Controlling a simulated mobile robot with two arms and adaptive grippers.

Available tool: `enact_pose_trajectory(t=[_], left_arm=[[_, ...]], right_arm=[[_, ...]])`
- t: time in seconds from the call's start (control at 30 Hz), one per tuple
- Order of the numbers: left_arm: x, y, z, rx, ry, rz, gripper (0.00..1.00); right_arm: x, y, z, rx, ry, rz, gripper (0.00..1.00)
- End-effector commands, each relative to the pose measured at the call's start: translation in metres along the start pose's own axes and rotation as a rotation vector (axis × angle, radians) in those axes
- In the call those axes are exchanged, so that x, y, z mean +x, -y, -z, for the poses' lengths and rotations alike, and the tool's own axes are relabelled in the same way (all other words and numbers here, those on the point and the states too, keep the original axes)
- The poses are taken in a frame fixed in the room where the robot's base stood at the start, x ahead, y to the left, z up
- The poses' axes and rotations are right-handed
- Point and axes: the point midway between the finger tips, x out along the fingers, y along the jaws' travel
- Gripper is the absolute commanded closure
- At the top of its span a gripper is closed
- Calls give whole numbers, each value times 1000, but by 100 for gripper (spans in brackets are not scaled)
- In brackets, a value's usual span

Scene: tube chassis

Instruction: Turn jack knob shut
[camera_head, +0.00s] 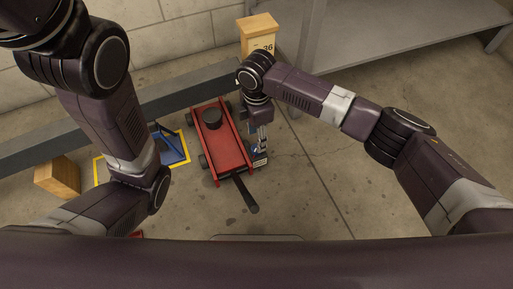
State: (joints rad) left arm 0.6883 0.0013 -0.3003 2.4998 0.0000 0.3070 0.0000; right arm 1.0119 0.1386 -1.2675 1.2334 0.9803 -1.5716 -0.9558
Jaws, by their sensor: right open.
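A red floor jack (222,145) stands on the floor at the middle, with a round dark saddle (212,118) and small dark wheels. Its dark handle (244,195) sticks out toward me at the lower end. My right gripper (261,158) points down beside the jack's right side, close to its near end. Its jaws are open and small in the view; I cannot tell whether they touch the jack. I cannot make out the jack's knob. My left arm comes in from the left, but its gripper does not show.
A blue stand (172,148) sits by a yellow floor marking (97,170) left of the jack. A grey beam (60,145) runs behind them. Wooden blocks stand at left (58,177) and at the back (258,35). A grey shelf (400,30) is at back right. Floor right of the jack is clear.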

Motion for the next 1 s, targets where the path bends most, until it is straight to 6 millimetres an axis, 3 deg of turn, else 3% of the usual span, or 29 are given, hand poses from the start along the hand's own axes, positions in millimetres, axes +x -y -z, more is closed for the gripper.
enact_pose_trajectory(t=[0.03,0.3,0.7,1.0], left_arm=[[-5,-3,7,1,-14,-4,60],[-33,-8,14,1,-6,-2,60],[-37,-9,15,1,-7,-3,60],[-37,-9,15,1,-7,-3,60]], right_arm=[[14,0,0,0,0,1,57],[50,0,1,0,-1,0,57],[57,0,1,1,-1,-1,57],[57,0,1,1,-1,-1,89]])
